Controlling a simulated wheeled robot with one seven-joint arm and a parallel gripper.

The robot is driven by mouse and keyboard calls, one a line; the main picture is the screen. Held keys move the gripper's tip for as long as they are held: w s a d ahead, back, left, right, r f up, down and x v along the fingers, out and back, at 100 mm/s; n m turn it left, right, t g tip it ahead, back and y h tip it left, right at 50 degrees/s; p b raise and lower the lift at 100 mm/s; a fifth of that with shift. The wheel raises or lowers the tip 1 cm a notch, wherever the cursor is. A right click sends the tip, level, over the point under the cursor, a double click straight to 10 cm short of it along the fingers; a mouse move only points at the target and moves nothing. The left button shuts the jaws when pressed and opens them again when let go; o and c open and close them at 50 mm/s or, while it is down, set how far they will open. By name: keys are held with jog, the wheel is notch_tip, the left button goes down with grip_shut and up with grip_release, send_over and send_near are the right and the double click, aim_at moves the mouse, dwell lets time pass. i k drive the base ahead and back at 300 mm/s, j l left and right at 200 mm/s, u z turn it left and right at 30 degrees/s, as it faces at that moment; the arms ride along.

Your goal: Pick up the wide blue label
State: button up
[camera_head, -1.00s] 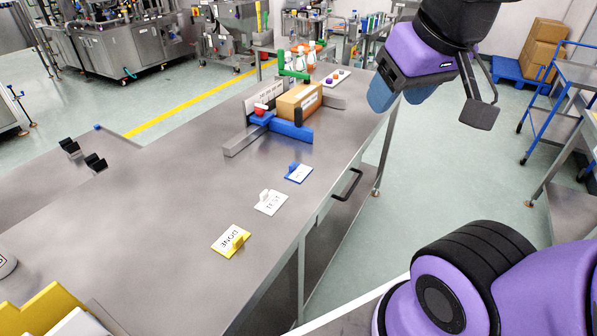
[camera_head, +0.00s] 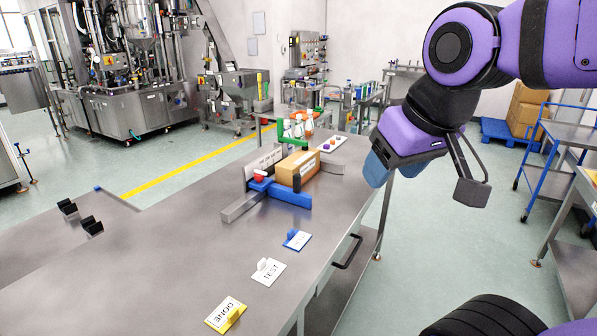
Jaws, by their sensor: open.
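The wide blue label (camera_head: 298,240) lies on the steel table (camera_head: 150,285) near its right edge, with a white face and a raised blue tab. A white label (camera_head: 269,272) and a yellow label (camera_head: 226,314) lie in a row nearer to me. My gripper (camera_head: 376,170) is above and to the right of the table edge, apart from the blue label. Its blue fingers point downward and it looks empty; the gap between them is hard to see from this angle.
A cardboard box (camera_head: 298,170) sits in a blue and grey fixture (camera_head: 280,193) behind the labels. A tray with small caps (camera_head: 331,143) and bottles (camera_head: 298,128) stand at the far end. A black handle (camera_head: 347,252) sticks out from the table's side. The table's left part is largely clear.

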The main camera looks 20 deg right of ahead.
aim_at(296, 240)
jog(key=i+l, duration=0.15)
jog(key=l, duration=0.15)
jog(key=i+l, duration=0.15)
jog(key=l, duration=0.15)
jog(key=i+l, duration=0.15)
jog(key=l, duration=0.2)
jog(key=i+l, duration=0.15)
jog(key=l, duration=0.15)
